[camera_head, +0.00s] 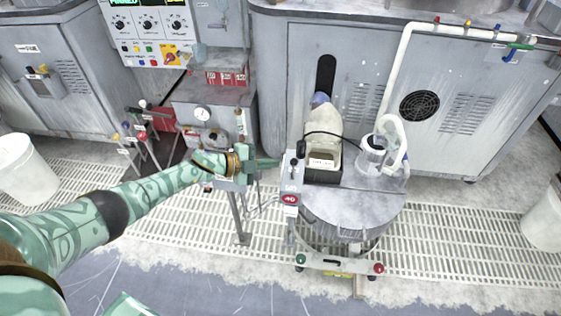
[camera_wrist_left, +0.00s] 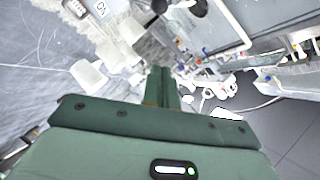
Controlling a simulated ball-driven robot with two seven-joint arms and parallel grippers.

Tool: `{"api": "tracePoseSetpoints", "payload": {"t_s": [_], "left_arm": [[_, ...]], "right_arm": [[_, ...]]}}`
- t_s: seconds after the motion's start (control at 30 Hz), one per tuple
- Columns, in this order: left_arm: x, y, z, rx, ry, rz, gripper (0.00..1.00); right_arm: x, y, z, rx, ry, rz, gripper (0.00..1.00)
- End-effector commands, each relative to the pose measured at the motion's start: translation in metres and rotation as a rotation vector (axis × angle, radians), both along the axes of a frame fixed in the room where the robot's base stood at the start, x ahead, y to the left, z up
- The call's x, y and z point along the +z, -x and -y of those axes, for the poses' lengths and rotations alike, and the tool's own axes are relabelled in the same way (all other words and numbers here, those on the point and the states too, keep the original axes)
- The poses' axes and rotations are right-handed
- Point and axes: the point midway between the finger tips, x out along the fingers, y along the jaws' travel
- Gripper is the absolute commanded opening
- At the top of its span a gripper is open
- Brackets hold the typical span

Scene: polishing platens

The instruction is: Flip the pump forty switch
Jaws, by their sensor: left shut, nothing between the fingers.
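A narrow grey switch post (camera_head: 290,183) stands left of the round drum in the head view. It carries a small dark toggle (camera_head: 293,161) near its top and a red oval label (camera_head: 290,198) that seems to read 40. My left gripper (camera_head: 277,162) is shut and empty, its tips just left of the toggle. I cannot tell whether they touch it or which way the toggle is set. In the left wrist view the shut fingers (camera_wrist_left: 161,72) point away from the camera, and I cannot make out the toggle there. My right gripper is not in view.
A grey drum (camera_head: 352,212) holds a pale bottle (camera_head: 322,125) and a clear jug (camera_head: 383,148). A gauge box (camera_head: 215,120) stands behind my left forearm. White buckets (camera_head: 18,168) stand at both sides. Grating floor (camera_head: 450,215) is open at the right.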

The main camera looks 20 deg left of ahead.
Motion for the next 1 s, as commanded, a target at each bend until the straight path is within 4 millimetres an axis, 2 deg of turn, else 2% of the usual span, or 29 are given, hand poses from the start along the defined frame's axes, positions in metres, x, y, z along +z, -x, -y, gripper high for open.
{"api": "tracePoseSetpoints", "payload": {"t_s": [0.03,0.13,0.33,1.0], "left_arm": [[0.008,0.008,-0.008,0.001,-0.001,0.0,0.0],[0.014,0.021,-0.022,-0.001,-0.001,0.0,0.0],[0.021,0.038,-0.039,-0.002,0.001,-0.001,0.0],[0.022,0.042,-0.044,0.0,-0.001,-0.001,0.0]], "right_arm": [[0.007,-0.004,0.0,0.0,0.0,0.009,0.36],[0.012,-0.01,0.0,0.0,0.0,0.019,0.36],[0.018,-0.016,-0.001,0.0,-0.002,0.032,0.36],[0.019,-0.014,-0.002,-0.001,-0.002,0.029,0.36]]}}
